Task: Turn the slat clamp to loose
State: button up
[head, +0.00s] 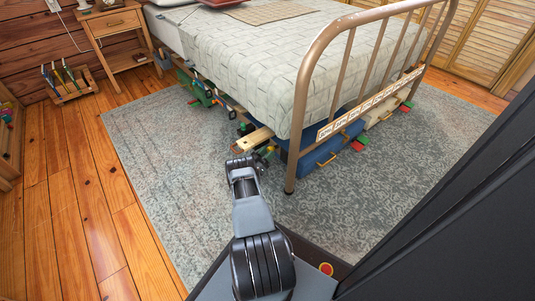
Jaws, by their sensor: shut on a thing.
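A pale wooden slat end (257,135) sticks out from under the side of the bed. The slat clamp (269,150), small and dark with some green, is at this slat end; my arm hides part of it, and I cannot make out how it is turned. My gripper (262,154) is at the slat end, just below the bed's side edge, and is shut on the slat clamp. Its fingers are small and dark here, so the exact hold is hard to see.
The bed's metal footboard (299,110) stands close on the right, its leg on the rug (370,195). A blue bin (317,156) and a green thing (203,93) are under the bed. A nightstand (115,23) and a tool rack (68,84) stand at left. The rug left of my arm is clear.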

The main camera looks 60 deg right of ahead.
jog(key=shift+f+m+g, duration=0.1)
jog(key=shift+m+g, duration=0.5)
jog(key=shift+m, duration=0.7)
jog(key=o, duration=0.9)
jog(key=shift+v, duration=3.9)
